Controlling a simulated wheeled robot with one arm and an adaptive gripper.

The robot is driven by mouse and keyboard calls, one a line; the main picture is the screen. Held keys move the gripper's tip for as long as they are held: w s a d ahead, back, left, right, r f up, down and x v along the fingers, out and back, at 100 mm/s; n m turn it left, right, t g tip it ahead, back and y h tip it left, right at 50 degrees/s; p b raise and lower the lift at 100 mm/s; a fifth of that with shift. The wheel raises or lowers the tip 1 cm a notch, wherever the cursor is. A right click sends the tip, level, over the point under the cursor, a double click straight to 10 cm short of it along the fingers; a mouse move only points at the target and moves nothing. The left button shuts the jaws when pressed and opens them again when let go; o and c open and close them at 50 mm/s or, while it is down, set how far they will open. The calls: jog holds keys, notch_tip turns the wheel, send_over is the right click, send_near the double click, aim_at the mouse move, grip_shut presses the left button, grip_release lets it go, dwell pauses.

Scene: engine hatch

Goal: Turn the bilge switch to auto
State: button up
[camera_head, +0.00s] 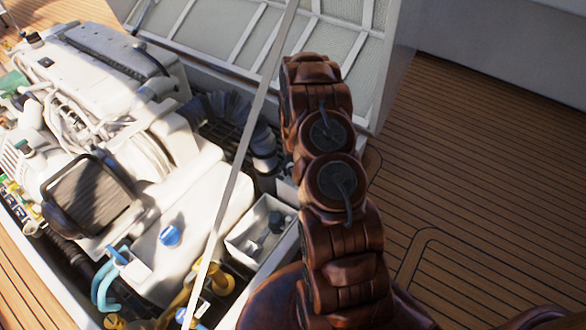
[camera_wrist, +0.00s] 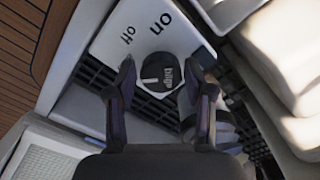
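In the wrist view, a dark round switch knob (camera_wrist: 164,74) sits at the lower edge of a white label plate (camera_wrist: 118,42). No "auto" label is readable. My gripper (camera_wrist: 161,76) is open, with one dark finger on each side of the knob. I cannot tell whether the fingers touch it. In the head view my brown arm covers the area, and neither the gripper nor the knob can be made out.
In the head view a white engine (camera_head: 110,75) fills the open hatch at left. A thin pale strut (camera_head: 240,165) crosses the hatch, close to my arm. The raised hatch lid (camera_head: 235,35) stands behind. Wooden deck (camera_head: 480,170) at right is clear.

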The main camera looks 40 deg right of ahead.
jog(key=shift+o, duration=0.9)
jog(key=shift+w+r, duration=0.1)
jog(key=shift+r, duration=0.05)
notch_tip(320, 180, up, 12)
dwell(0.3)
dwell(0.4)
